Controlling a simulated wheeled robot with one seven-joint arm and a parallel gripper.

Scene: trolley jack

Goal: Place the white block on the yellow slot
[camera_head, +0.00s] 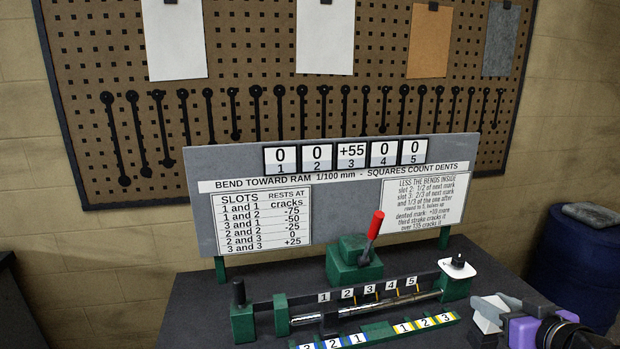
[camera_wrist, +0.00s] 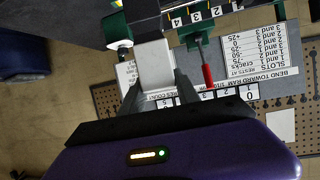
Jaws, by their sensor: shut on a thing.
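A white block (camera_wrist: 153,64) is held between the two grey fingers of my gripper (camera_wrist: 156,88), which is shut on it. In the head view the block (camera_head: 486,319) shows at the lower right, beside my gripper (camera_head: 492,310), right of the front rail's end. The front rail has yellow-marked slots (camera_head: 424,323) labelled 1, 2, 3 on its right half and blue-marked slots (camera_head: 332,342) on its left half, cut off by the picture's lower edge. The block is apart from the yellow slots in the head view.
Behind the rail is a green-ended fixture with a metal bar (camera_head: 365,310). A green jack block with a red handle (camera_head: 376,224) stands behind it. A grey sign board (camera_head: 345,202) rises at the back. A white plate with a black knob (camera_head: 458,266) is at the fixture's right end.

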